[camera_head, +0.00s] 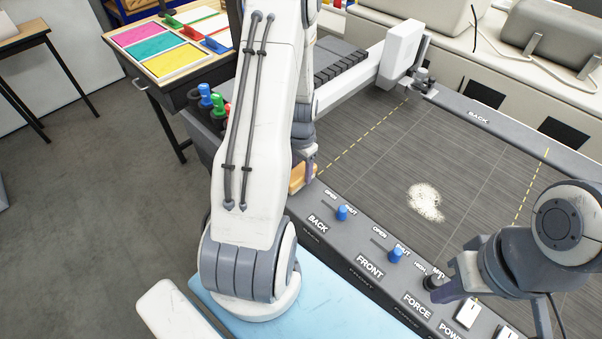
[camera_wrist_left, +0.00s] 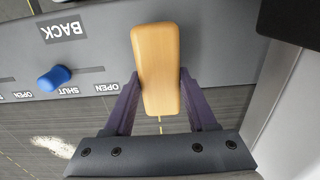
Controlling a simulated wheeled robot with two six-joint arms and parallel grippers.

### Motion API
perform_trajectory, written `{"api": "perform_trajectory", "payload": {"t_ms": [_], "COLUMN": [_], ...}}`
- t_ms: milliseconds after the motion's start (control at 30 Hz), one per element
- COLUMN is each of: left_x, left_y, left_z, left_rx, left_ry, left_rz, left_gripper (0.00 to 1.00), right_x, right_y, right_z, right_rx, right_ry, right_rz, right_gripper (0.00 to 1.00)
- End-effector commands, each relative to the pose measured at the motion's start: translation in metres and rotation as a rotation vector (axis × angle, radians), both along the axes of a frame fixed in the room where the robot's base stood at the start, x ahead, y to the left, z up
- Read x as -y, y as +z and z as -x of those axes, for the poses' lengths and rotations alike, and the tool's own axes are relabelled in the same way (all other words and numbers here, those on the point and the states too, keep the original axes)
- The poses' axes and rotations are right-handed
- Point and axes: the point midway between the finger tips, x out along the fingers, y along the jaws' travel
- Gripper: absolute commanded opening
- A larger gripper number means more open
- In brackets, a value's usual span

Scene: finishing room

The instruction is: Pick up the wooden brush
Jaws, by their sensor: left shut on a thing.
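The wooden brush (camera_wrist_left: 157,60) shows as a smooth tan block between the two purple fingers of my left gripper (camera_wrist_left: 160,92) in the left wrist view. The fingers are shut on its sides. In the head view only a small tan part of the brush (camera_head: 298,178) shows beside my left arm, near the panel's BACK end. My left arm hides the rest of it and most of the gripper. Whether the brush touches the surface below is unclear. My right gripper (camera_head: 448,277) is at the panel's FORCE knob (camera_head: 436,282); its finger opening is unclear.
The grey control panel has blue slider knobs for BACK (camera_head: 342,212) and FRONT (camera_head: 396,254). Behind it lies a dark lined bed (camera_head: 380,150) with a pale dust patch (camera_head: 425,201). A table with colour cards (camera_head: 178,62) stands at upper left. Several coloured-top holders (camera_head: 206,95) stand beside the bed.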

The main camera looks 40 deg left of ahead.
Motion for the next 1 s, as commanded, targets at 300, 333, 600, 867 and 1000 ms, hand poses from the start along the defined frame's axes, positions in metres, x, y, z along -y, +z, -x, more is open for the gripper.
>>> {"api": "perform_trajectory", "payload": {"t_ms": [300,333,600,867,1000], "left_x": [0.018,0.025,0.083,0.113,0.117], "left_y": [0.041,0.045,0.081,0.1,0.103], "left_z": [-0.003,-0.003,-0.007,-0.008,-0.008], "left_rx": [0.005,0.005,0.006,0.002,0.001], "left_ry": [-0.009,-0.01,-0.007,-0.002,-0.001], "left_rz": [-0.003,-0.003,-0.002,-0.001,-0.001], "left_gripper": [0.0,0.0,0.0,0.0,0.0], "right_x": [0.0,0.0,0.0,0.0,0.0], "right_y": [-0.021,-0.023,-0.037,-0.042,-0.043], "right_z": [0.0,0.0,0.0,0.0,0.0], "right_rx": [0.0,0.0,0.0,0.0,0.0], "right_ry": [-0.003,-0.003,-0.002,-0.001,-0.001], "right_rz": [0.0,0.0,0.0,0.0,0.0], "right_gripper": [0.0,0.0,0.0,0.0,0.0]}}
